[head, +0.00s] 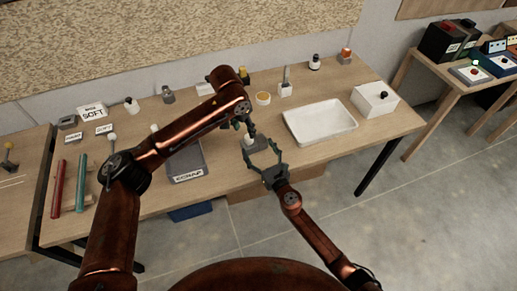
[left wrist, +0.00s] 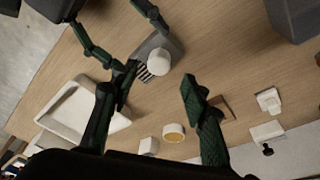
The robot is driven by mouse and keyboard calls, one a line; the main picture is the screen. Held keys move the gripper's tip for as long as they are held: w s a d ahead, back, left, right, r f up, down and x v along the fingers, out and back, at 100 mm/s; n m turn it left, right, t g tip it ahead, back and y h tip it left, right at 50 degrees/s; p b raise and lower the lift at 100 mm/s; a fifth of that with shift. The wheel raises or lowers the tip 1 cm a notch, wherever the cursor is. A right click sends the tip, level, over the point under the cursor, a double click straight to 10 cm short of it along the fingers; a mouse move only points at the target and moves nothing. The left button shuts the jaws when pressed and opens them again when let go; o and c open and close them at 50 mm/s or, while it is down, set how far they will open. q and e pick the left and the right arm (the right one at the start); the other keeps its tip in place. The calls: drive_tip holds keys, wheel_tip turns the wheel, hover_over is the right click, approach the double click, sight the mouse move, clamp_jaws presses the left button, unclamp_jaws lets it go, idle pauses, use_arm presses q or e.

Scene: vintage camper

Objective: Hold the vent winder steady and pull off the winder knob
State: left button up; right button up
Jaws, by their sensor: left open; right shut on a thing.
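The vent winder (head: 253,146) is a small grey block on the table, partly hidden by my arms in the head view. In the left wrist view the grey winder block (left wrist: 172,44) has a black-and-white striped patch, and a white round winder knob (left wrist: 158,61) sits on it. My right gripper (head: 262,150) is shut on the winder, its fingers on either side of the block; its fingers also show in the left wrist view (left wrist: 146,48). My left gripper (head: 245,125) is open above the winder. In its wrist view its fingertips (left wrist: 150,88) are apart, with the knob just beyond them, untouched.
A grey labelled bin (head: 187,175) is left. A yellow-filled cup (head: 263,98) and several small parts line the back.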

sight(248, 138)
use_arm(q)
drive_tip(key=shift+x, duration=4)
drive_tip(key=shift+c, duration=0.6)
use_arm(e)
drive_tip(key=shift+d, duration=0.1)
use_arm(q)
clamp_jaws()
drive_tip(key=shift+r, duration=0.3)
drive_tip(key=shift+w+v, duration=0.1)
drive_tip(key=shift+v, duration=0.55)
drive_tip(key=shift+w+v, duration=0.15)
drive_tip(key=shift+v, duration=0.45)
drive_tip(key=shift+d+r, duration=0.15)
drive_tip(key=shift+d, duration=0.05)
drive_tip(key=shift+w+d+v, duration=0.15)
drive_tip(key=shift+w+v, duration=0.05)
drive_tip(key=shift+v, duration=0.75)
drive_tip(key=shift+w+d+v, duration=0.1)
drive_tip(key=shift+w+v, duration=0.05)
drive_tip(key=shift+v, duration=0.75)
drive_tip(key=shift+r, duration=0.1)
use_arm(e)
drive_tip(key=o, duration=1.9)
drive_tip(key=shift+c, duration=0.2)
